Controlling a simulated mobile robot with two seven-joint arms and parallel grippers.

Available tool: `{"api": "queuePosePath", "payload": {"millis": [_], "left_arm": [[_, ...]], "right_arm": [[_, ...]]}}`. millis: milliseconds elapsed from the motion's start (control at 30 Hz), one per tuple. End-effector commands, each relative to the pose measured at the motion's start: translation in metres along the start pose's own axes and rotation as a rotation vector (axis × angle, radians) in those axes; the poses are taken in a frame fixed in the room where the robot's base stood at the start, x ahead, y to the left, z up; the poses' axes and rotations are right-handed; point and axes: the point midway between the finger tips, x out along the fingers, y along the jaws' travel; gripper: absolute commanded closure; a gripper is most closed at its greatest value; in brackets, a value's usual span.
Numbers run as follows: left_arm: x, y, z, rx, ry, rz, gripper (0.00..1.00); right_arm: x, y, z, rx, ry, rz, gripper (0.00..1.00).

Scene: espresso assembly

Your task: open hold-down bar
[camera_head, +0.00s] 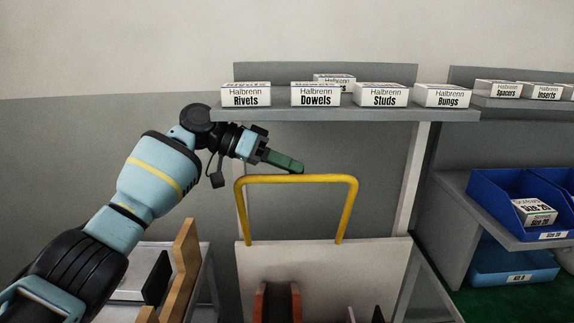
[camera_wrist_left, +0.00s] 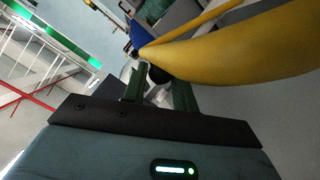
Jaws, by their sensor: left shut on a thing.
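The hold-down bar (camera_head: 350,210) is a yellow U-shaped tube. In the head view it stands up from the top edge of a pale panel (camera_head: 340,265), with its crosspiece at the top. My left gripper (camera_head: 298,167) reaches in from the left, and its green fingers are at the middle of the crosspiece. In the left wrist view the yellow bar (camera_wrist_left: 240,50) crosses close in front of the green fingers (camera_wrist_left: 161,84). The left gripper is shut on the bar, though the exact contact is partly hidden. My right gripper is not in view.
A grey shelf (camera_head: 345,115) above the bar carries several small labelled boxes, including Dowels (camera_head: 316,95) and Studs (camera_head: 381,95). Blue bins (camera_head: 514,265) stand at the right. Wooden boards (camera_head: 186,262) stand at the lower left.

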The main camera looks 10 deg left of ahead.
Motion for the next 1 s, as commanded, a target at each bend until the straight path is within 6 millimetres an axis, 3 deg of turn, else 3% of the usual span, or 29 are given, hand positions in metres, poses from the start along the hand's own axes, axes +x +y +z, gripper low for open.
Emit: {"api": "queuePosePath", "payload": {"millis": [33,200,633,767,1000], "left_arm": [[0.002,-0.005,0.005,-0.007,-0.006,-0.009,0.69],[0.002,-0.004,0.005,-0.007,-0.006,-0.006,0.5],[-0.004,-0.002,0.002,-0.004,-0.002,-0.003,0.5],[-0.019,-0.003,0.003,-0.005,-0.002,-0.004,0.5],[-0.067,-0.009,0.011,-0.007,-0.003,-0.005,0.5]], "right_arm": [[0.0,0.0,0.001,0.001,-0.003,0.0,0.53],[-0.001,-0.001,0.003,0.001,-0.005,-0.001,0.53],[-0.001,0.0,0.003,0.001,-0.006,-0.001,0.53],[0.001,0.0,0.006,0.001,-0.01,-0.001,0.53],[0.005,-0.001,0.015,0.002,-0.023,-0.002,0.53]]}}
